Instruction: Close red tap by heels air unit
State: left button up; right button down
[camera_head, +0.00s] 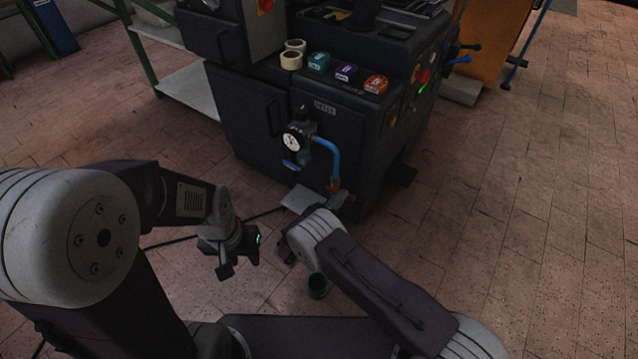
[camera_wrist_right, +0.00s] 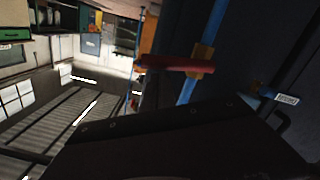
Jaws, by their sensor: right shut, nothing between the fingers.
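The red tap (camera_head: 334,187) sits low on the front of the dark machine, at the bottom end of a blue hose (camera_head: 328,150). In the right wrist view, the tap's long red handle (camera_wrist_right: 175,65) lies sideways across the blue hose, next to a brass fitting (camera_wrist_right: 203,54). The air unit with its round white gauge (camera_head: 293,142) is above and left of the tap. My right gripper (camera_head: 341,199) is shut and empty, just below the tap; I cannot tell whether it touches it. My left gripper (camera_head: 238,262) hangs empty over the floor, left of the machine; its jaw opening is unclear.
The dark machine (camera_head: 345,130) carries several small boxes and tape rolls (camera_head: 291,60) on top. A light flat plate (camera_head: 301,198) is near my right wrist. The brick floor at right (camera_head: 520,220) is clear.

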jog(key=shift+s+d+f, duration=0.2)
jog(key=shift+d+f, duration=0.1)
jog(key=shift+f, duration=0.35)
jog(key=shift+s+d+f, duration=0.1)
jog(key=shift+f, duration=0.15)
